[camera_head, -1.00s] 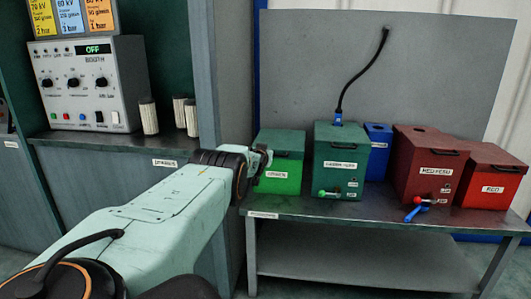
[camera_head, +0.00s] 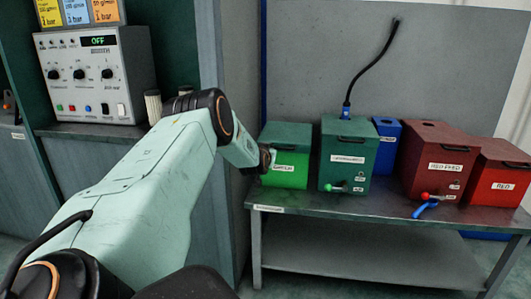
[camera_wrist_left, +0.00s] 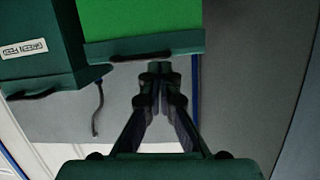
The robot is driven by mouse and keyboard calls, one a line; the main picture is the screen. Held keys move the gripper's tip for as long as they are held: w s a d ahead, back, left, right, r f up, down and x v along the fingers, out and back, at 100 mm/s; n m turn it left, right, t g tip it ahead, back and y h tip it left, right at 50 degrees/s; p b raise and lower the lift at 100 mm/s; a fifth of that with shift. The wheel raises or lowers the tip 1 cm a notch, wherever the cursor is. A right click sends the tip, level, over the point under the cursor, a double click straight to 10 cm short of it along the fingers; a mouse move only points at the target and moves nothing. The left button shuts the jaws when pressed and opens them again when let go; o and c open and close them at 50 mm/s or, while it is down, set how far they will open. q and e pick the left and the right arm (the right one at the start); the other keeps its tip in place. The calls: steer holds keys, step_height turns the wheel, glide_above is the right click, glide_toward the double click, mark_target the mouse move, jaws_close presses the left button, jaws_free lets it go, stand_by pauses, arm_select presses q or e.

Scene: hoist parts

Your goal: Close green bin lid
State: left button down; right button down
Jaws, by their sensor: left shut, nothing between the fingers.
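The green bin (camera_head: 286,172) stands at the left end of the metal bench. Its dark green lid (camera_head: 287,134) lies flat on top and looks closed, with a handle at the front edge. My left gripper (camera_head: 268,160) is at the bin's front left, partly hidden by my arm. In the left wrist view, which is upside down, my left gripper (camera_wrist_left: 156,72) is shut and empty. There it overlaps the lid's edge (camera_wrist_left: 185,44) near the handle (camera_wrist_left: 140,57); I cannot tell whether it touches. My right gripper is not in view.
A dark green labelled bin (camera_head: 346,165) with a hose stands just right of the green bin. A blue box (camera_head: 387,150), a dark red bin (camera_head: 433,165) and a red bin (camera_head: 497,172) follow. A control unit (camera_head: 98,72) stands on the left counter. The bench's lower shelf (camera_head: 370,260) is empty.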

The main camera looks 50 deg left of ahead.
arm_select(q)
steer(key=r+v, duration=0.1)
steer(key=v, duration=0.6)
steer(key=shift+r, duration=0.2)
steer(key=shift+d, duration=0.1)
steer(key=s+d+f+g+h, duration=0.1)
steer(key=s+d+f+h, duration=0.2)
steer(key=d+f, duration=0.5)
steer(key=s+d+f+g+h, duration=0.1)
steer(key=s+d+f+h, duration=0.2)
steer(key=d, duration=1)
steer(key=s+d+f+g+h, duration=0.2)
steer(key=s+d+f, duration=0.3)
steer(key=d, duration=0.5)
steer(key=s+d+f+m+g, duration=0.2)
steer(key=s+d+f, duration=0.1)
steer(key=s, duration=0.6)
steer(key=s+d+f+m+g, duration=0.2)
steer(key=s+d, duration=0.4)
steer(key=s, duration=0.4)
steer(key=s+d+f+m+g+h+p, duration=0.1)
steer(key=s+d+f+m+g, duration=0.1)
steer(key=s, duration=0.7)
steer(key=d+f+g, duration=0.1)
steer(key=d+f, duration=0.1)
steer(key=shift+s+d+g, duration=0.3)
steer(key=shift+s+d, duration=0.05)
steer(key=shift+s, duration=0.05)
